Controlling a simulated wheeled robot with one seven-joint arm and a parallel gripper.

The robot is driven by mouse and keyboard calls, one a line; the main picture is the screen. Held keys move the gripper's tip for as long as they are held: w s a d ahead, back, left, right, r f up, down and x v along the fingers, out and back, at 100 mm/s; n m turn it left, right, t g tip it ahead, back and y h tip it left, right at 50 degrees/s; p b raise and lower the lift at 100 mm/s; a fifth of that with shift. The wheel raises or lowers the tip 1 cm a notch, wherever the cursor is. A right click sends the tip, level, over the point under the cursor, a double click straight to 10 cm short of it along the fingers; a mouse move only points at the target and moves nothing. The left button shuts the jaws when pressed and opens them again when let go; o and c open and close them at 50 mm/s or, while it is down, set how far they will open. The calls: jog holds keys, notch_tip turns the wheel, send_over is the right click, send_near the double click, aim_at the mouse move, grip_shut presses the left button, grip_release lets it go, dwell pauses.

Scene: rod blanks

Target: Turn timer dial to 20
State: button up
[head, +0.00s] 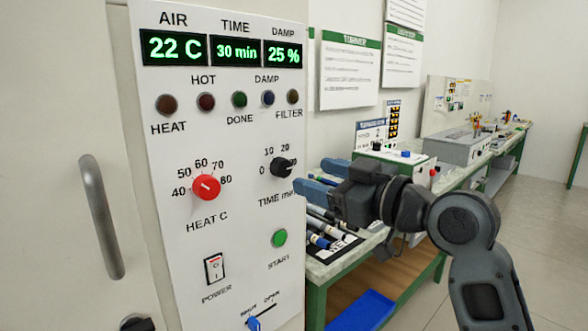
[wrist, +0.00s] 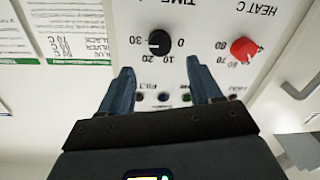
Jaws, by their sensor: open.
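The timer dial (head: 281,167) is a black knob on the white control panel (head: 230,245), under the scale 0, 10, 20 and more. Its light mark seems to point right, toward the 30 end. The TIME display (head: 236,51) reads 30 min. The dial also shows upside down in the wrist view (wrist: 159,42), with 30, 20, 10 and 0 around it. My gripper (head: 310,174) has two blue fingers, open and empty, just right of the dial in the head view. In the wrist view the fingertips (wrist: 160,66) are spread to either side of the dial, apart from it.
The red HEAT C knob (head: 206,187) is left of the dial, the green START button (head: 279,238) below it. A POWER switch (head: 214,268) and a blue lever (head: 254,322) sit lower. A grey door handle (head: 101,217) is far left. A workbench (head: 345,262) with rods stands right.

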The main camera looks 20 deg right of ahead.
aim_at(284, 169)
jog(key=p+x, duration=0.1)
jog(key=x, duration=0.6)
jog(key=shift+w, duration=0.1)
jog(key=shift+c, duration=0.5)
jog(key=c, duration=0.9)
jog(key=shift+c, duration=0.2)
jog(key=shift+f+b, duration=0.1)
jog(key=shift+b, duration=0.2)
jog(key=shift+f+n+b, duration=0.15)
jog(key=shift+n+b, duration=0.85)
jog(key=shift+b, duration=0.25)
jog(key=n+b, duration=0.3)
jog(key=b, duration=0.1)
jog(key=shift+a, duration=0.1)
jog(key=n+b, duration=0.5)
jog(key=n, duration=0.1)
jog(key=shift+a+h, duration=0.1)
jog(key=shift+h, duration=0.3)
jog(key=shift+n, duration=0.3)
